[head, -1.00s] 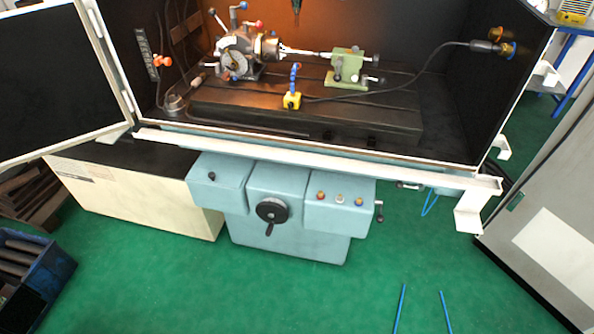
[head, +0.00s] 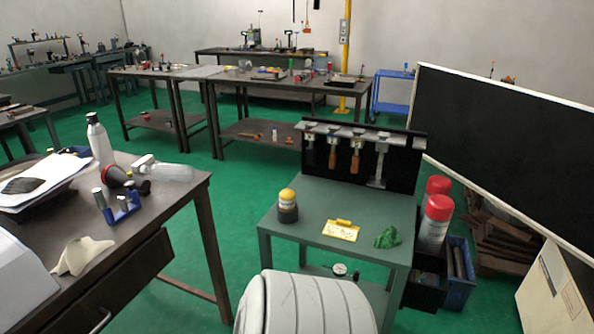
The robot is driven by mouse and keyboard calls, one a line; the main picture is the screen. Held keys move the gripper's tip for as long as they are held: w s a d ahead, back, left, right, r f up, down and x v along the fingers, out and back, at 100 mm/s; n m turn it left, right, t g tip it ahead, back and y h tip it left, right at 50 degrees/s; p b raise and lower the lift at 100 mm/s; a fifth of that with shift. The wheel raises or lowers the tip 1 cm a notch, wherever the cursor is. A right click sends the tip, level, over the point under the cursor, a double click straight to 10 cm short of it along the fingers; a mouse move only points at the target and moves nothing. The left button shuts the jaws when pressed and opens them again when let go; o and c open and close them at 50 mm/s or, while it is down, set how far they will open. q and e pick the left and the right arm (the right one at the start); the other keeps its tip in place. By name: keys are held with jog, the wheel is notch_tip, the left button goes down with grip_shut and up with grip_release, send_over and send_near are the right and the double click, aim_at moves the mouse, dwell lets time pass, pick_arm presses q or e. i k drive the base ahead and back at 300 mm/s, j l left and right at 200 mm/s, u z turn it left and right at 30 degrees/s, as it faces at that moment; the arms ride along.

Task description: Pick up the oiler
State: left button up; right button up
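No item here is plainly recognisable as the oiler. A jar with a yellow cap (head: 287,205) stands upright on the green cart (head: 325,187). On the dark workbench (head: 150,208) at left are an upright grey bottle (head: 99,142), a clear bottle lying on its side (head: 168,172) and a red and black item (head: 117,176) whose kind I cannot tell. Neither of my grippers is in view.
A yellow label (head: 341,230) and a green cloth (head: 387,238) lie on the cart, with a rack of tools (head: 365,150) behind. A grey rounded body (head: 305,305) fills the bottom centre. Green floor lies between bench and cart.

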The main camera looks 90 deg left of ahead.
aim_at(287, 197)
jog(key=j+u, duration=0.1)
jog(key=u, duration=1.85)
jog(key=i+l, duration=0.05)
